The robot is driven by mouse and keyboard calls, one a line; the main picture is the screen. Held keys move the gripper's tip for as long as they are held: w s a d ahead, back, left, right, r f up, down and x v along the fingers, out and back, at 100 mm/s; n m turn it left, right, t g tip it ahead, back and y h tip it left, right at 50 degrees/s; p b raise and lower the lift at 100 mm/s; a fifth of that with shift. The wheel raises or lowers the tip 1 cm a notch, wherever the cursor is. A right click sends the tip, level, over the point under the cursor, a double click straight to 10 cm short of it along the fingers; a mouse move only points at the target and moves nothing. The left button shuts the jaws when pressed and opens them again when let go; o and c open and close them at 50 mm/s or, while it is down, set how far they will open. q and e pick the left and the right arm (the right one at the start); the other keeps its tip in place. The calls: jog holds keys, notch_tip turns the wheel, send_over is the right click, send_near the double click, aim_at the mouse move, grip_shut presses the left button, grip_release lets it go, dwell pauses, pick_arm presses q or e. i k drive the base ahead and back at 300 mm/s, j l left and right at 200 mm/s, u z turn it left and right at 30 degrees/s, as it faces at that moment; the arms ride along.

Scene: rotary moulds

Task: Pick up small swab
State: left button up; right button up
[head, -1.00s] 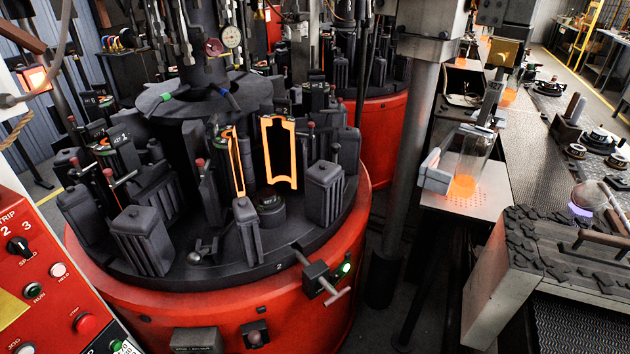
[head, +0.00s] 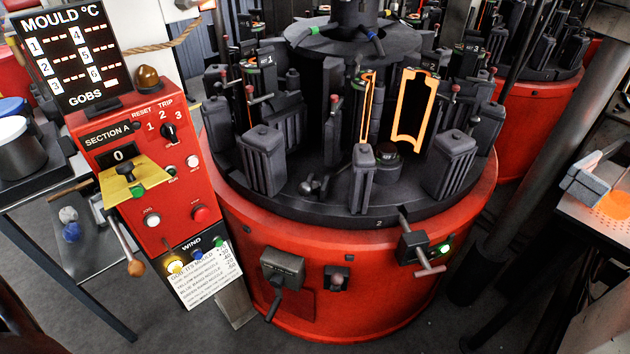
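No thing is clearly recognisable as the small swab. Two small rounded heads, one pale grey (head: 68,214) and one blue (head: 71,232), show at the left on a lower shelf (head: 95,262) of a dark-framed stand. They may be swab heads; their handles are hard to make out. A thin wooden stick (head: 72,189) lies just above them, and I cannot tell what it joins. Neither of my grippers is in view.
A red control panel (head: 150,190) with a jutting yellow plate (head: 137,180) stands right of the stand. A red rotary mould table (head: 335,300) fills the centre, with one glowing open mould (head: 407,110). Grey floor lies in front.

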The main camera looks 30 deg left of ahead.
aim_at(10, 42)
jog(key=k+u, duration=0.15)
jog(key=u, duration=2.1)
jog(key=z, duration=1.7)
jog(key=u, duration=1.7)
